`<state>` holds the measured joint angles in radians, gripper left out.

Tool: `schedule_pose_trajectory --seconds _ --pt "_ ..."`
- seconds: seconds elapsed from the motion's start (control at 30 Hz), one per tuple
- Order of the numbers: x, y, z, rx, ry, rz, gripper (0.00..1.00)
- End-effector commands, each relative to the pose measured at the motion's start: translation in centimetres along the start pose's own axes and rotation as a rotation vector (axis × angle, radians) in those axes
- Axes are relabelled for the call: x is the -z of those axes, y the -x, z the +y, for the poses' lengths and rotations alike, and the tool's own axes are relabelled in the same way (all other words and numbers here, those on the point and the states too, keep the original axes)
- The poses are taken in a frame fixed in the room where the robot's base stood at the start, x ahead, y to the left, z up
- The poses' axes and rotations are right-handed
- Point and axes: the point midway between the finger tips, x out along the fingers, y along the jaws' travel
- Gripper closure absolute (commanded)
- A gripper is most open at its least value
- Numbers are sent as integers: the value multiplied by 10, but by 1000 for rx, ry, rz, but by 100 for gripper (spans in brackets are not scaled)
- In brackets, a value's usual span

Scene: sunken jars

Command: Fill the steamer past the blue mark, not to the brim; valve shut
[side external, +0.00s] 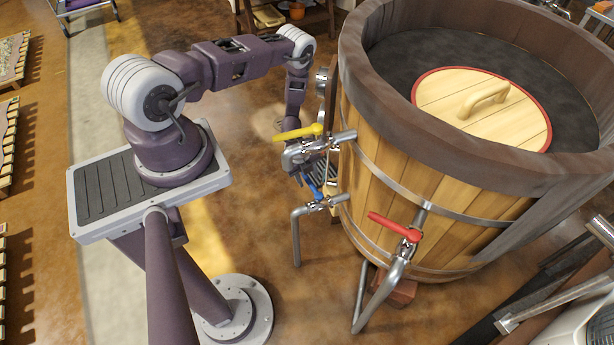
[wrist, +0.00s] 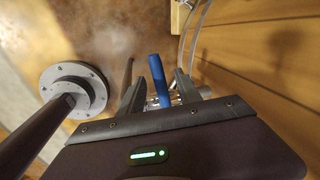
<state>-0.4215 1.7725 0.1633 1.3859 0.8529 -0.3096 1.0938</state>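The steamer (side external: 440,190) is a large wooden tub with metal hoops and a dark rim. A round wooden lid (side external: 450,95) with a handle sits inside its top on a dark surface. A valve with a blue lever (side external: 312,186) is on a pipe at the tub's left side. My gripper (side external: 306,172) is down at this lever. In the wrist view, the blue lever (wrist: 158,76) stands between my two fingers (wrist: 157,84), with a gap visible on each side. The fingers are apart. I cannot see the water level or the blue mark.
A yellow-lever valve (side external: 300,132) is on a pipe just above the blue one. A red-lever valve (side external: 395,227) is on a pipe at the tub's front. A round gauge (side external: 321,82) is by the tub's left side. Brown floor (side external: 275,240) is open to the left.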

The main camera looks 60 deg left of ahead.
Motion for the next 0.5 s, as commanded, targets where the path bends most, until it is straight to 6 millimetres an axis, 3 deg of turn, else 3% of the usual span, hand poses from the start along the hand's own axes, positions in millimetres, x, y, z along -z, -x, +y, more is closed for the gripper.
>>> schedule_pose_trajectory --seconds 0.13,0.33,0.5 --pt "0 8 0 -2 -2 0 59" --pt "0 50 0 -1 -1 -2 59" --pt "0 70 0 0 0 -1 59"
